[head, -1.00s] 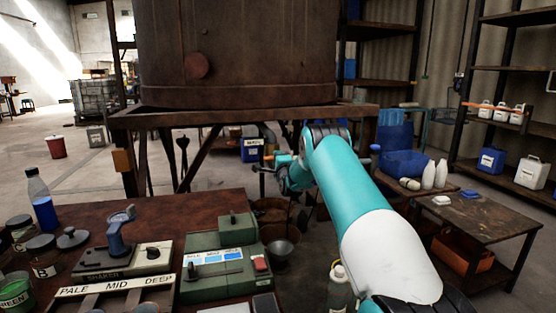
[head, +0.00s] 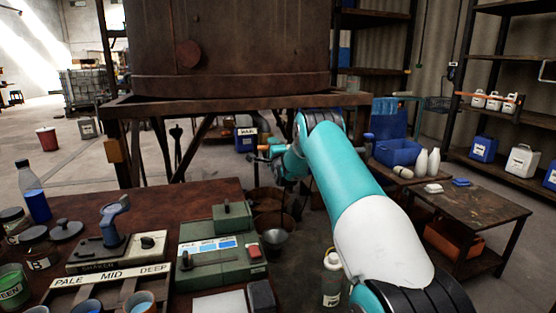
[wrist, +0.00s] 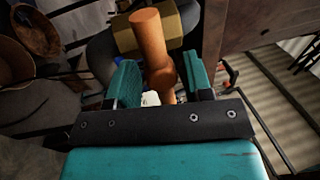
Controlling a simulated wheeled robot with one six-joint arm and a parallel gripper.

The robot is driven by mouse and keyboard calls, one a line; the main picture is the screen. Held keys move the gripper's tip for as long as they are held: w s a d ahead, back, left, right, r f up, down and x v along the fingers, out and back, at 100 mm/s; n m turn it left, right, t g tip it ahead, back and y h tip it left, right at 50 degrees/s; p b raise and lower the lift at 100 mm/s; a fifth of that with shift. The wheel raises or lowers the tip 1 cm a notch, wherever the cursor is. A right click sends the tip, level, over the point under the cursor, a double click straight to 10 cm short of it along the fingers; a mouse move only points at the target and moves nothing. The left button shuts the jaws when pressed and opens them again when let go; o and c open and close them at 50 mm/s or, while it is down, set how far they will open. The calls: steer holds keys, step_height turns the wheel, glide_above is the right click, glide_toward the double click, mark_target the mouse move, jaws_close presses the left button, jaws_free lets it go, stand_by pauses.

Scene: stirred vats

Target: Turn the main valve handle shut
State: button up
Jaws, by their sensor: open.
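An orange-brown valve handle (wrist: 150,42), a round bar with a thicker knuckle below, shows in the wrist view. It stands between the two teal fingers of my gripper (wrist: 160,84), which are open with the handle's lower part in the gap. I cannot tell whether either finger touches it. A brass-coloured block (wrist: 182,22) sits behind the handle. In the head view, my gripper (head: 270,152) is small and partly hidden by my arm, below the large rusty vat (head: 240,45); the handle is hard to make out there.
The vat rests on a rusty frame (head: 230,102). A bench with a green control box (head: 222,250) stands at front left. A small table (head: 475,213) and shelves (head: 505,110) are at right. Brown buckets (head: 270,198) stand below my arm. Open floor lies at far left.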

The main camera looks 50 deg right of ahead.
steer(key=b+v, duration=1)
steer(key=v, duration=0.6)
steer(key=shift+s, duration=0.4)
steer(key=shift+a, duration=0.15)
